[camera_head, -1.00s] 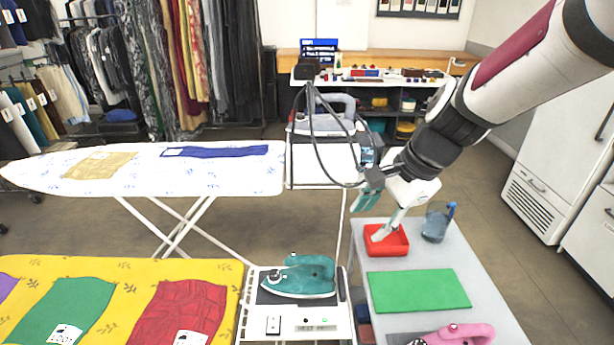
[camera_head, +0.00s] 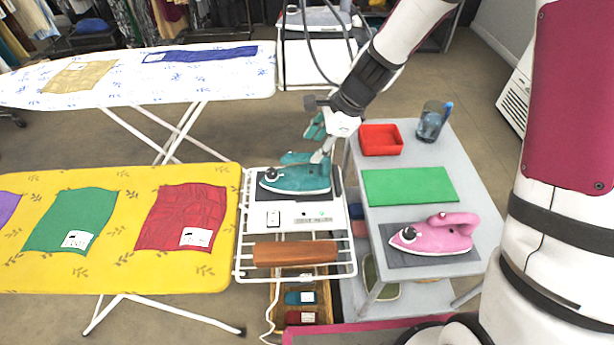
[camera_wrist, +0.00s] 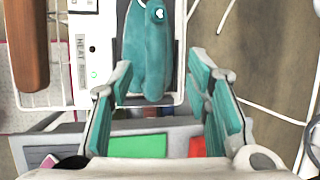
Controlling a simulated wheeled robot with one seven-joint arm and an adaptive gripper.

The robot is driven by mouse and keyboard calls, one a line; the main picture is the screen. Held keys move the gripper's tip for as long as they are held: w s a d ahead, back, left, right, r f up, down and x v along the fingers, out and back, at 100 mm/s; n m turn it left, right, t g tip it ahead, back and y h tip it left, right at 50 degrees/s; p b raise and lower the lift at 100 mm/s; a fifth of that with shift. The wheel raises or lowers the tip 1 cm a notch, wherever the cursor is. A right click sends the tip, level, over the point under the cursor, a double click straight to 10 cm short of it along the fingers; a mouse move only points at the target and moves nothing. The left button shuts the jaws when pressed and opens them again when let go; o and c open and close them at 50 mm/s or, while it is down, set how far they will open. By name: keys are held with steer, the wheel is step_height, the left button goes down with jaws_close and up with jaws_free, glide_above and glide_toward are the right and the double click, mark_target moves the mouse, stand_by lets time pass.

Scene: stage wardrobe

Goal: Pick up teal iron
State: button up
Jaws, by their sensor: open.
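My gripper (camera_head: 321,143) is at the iron's upper right in the head view, partly hidden by the wrist. In the wrist view my gripper (camera_wrist: 165,95) is open, with teal pads apart and nothing held. I cannot tell whether a finger touches the iron.
A grey table (camera_head: 476,202) to the right holds a pink iron (camera_head: 437,235), green mat (camera_head: 410,187), red tray (camera_head: 381,139) and blue jug (camera_head: 433,121). A yellow ironing board (camera_head: 120,267) is at left. A wooden block (camera_head: 295,253) lies on the station's rack.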

mark_target(311, 155)
steer(key=shift+s+d+x, duration=0.1)
steer(key=shift+d+x, duration=0.1)
steer(key=shift+x, duration=1.15)
steer(key=shift+s+d+x, duration=0.1)
steer(key=shift+d+x, duration=0.05)
steer(key=shift+x, duration=1.2)
steer(key=shift+f, duration=0.15)
jaws_close()
